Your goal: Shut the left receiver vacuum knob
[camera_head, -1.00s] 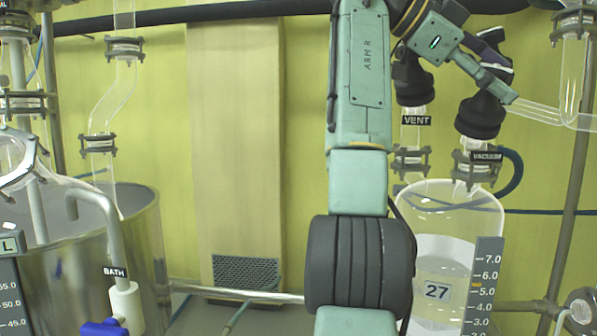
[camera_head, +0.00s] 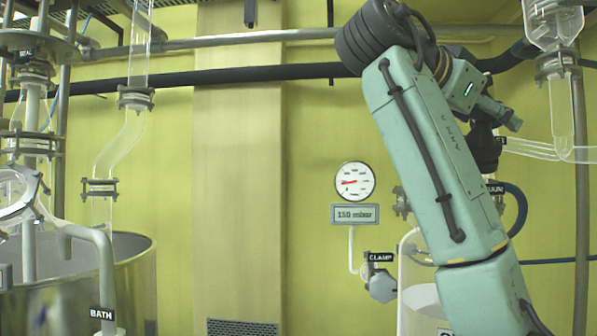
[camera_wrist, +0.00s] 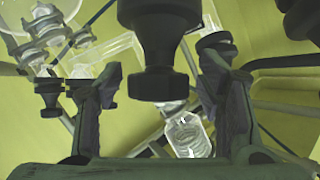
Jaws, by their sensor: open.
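In the wrist view a large black knob (camera_wrist: 160,50) hangs between the two spread fingers of my gripper (camera_wrist: 162,78), with gaps on both sides. No label shows there, so I cannot tell which knob it is. In the head view my gripper (camera_head: 500,115) is at the right, just above a black knob (camera_head: 485,147). The vacuum label (camera_head: 497,188) shows only its end beside my arm. My arm hides most of the vent and vacuum valves and part of the glass receiver (camera_head: 412,290).
A gauge (camera_head: 355,182) with a 150 mbar display (camera_head: 355,214) hangs on the wall, above a clamp fitting (camera_head: 381,285). A metal bath (camera_head: 135,275) stands left.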

